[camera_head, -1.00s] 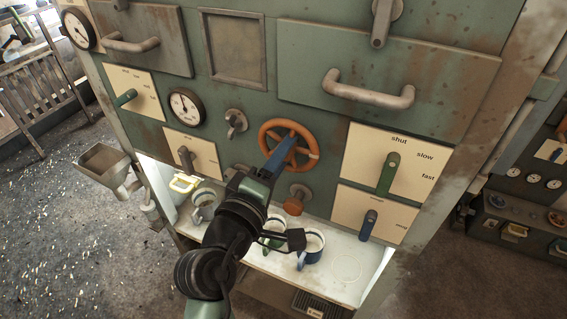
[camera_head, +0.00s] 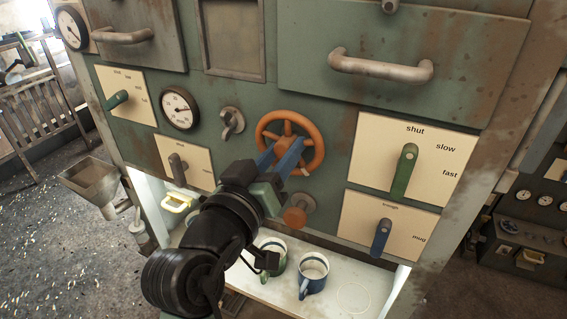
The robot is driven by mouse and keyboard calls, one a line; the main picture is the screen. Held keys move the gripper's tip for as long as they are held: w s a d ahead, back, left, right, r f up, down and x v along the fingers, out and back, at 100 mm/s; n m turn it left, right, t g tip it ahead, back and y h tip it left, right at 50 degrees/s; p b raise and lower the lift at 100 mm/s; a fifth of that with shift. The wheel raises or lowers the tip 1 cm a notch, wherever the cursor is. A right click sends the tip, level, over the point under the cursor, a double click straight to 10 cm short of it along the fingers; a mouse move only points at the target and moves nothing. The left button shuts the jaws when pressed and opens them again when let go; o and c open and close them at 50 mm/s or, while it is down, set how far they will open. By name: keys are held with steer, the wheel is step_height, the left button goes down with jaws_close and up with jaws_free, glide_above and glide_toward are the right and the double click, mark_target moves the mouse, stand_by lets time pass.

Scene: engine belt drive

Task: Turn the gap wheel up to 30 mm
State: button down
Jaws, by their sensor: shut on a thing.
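The gap wheel (camera_head: 317,133) is an orange spoked handwheel on the green front panel. My gripper (camera_head: 280,153) reaches it from below. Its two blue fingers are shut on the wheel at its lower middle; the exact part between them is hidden. A small pale mark shows on the wheel's lower right rim. A round dial gauge (camera_head: 180,108) with a white face and dark needle sits to the left of the wheel. Its needle points right, but its figures are too small to read.
A grey tap-like knob (camera_head: 231,121) sits left of the wheel, and an orange-brown knob (camera_head: 295,217) below it. A green lever (camera_head: 404,170) and a blue lever (camera_head: 381,238) are on cream plates at right. Mugs (camera_head: 313,275) stand on the shelf below.

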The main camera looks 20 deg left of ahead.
steer(key=m+b, duration=0.1)
steer(key=m, duration=0.1)
steer(key=m+b, duration=0.2)
steer(key=shift+f+m, duration=0.2)
steer(key=shift+m, duration=0.1)
steer(key=shift+m+b, duration=1)
steer(key=shift+m, duration=0.5)
steer(key=shift+r, duration=0.1)
steer(key=c, duration=0.8)
jaws_free()
steer(key=shift+s, duration=0.15)
steer(key=s, duration=1.2)
steer(key=shift+s+a, duration=0.25)
steer(key=shift+s, duration=0.1)
